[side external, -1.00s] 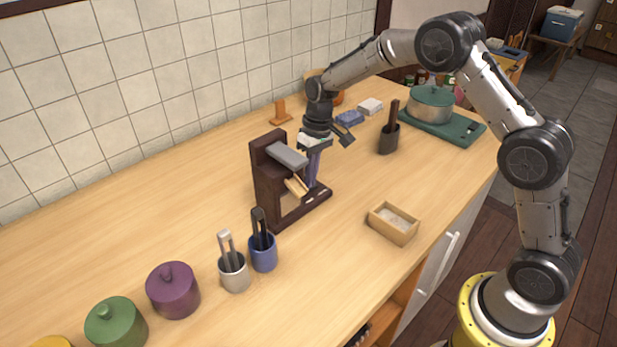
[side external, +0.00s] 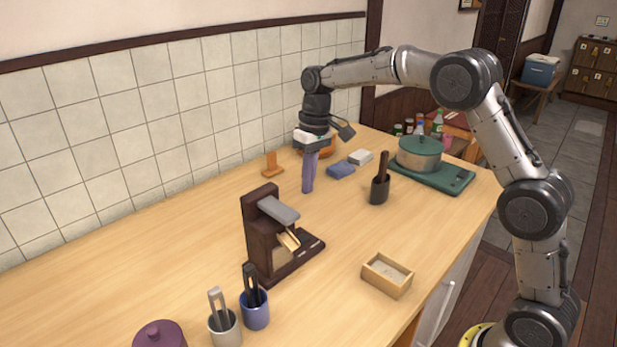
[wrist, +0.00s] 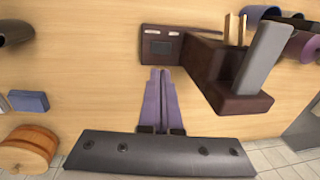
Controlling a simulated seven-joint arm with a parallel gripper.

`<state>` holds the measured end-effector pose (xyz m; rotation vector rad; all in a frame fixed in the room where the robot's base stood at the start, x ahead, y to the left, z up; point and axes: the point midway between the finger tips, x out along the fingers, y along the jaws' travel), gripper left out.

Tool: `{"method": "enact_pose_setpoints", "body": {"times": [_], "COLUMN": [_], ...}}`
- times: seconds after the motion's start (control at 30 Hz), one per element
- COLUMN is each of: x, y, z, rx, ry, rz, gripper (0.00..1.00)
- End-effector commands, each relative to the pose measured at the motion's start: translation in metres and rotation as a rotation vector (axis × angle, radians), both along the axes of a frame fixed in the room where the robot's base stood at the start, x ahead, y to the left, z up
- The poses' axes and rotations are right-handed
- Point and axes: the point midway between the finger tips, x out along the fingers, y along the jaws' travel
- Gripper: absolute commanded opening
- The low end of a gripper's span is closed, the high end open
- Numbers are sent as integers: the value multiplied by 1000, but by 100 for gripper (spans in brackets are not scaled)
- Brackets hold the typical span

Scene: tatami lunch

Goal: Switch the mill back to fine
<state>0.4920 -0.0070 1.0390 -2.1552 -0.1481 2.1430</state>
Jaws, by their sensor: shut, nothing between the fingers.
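The mill (side external: 258,240) is a dark wooden stand with a grey bar (side external: 278,210) on top, a pale wooden piece (side external: 288,239) below it and a flat base (side external: 305,248). It stands upright on the counter. In the wrist view the mill (wrist: 205,65) is at upper right; its base (wrist: 160,48) carries a dark panel with two small pale marks, too small to read. My gripper (side external: 307,190) has purple fingers, shut and empty. It hangs above the counter behind the mill, apart from it. In the wrist view the fingertips (wrist: 160,70) point toward the base.
A wooden box (side external: 387,276) lies front right. Utensil cups (side external: 255,308) stand at front left. Counter between mill and dark cup is clear.

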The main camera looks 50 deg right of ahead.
Motion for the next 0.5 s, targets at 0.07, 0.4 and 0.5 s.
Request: {"method": "enact_pose_setpoints", "body": {"times": [0.07,0.4,0.5], "x": [0,0,0], "y": [-1,-1,-1], "z": [6,10,10], "rx": [0,0,0], "ry": [0,0,0], "rz": [0,0,0], "gripper": [0,0,0]}}
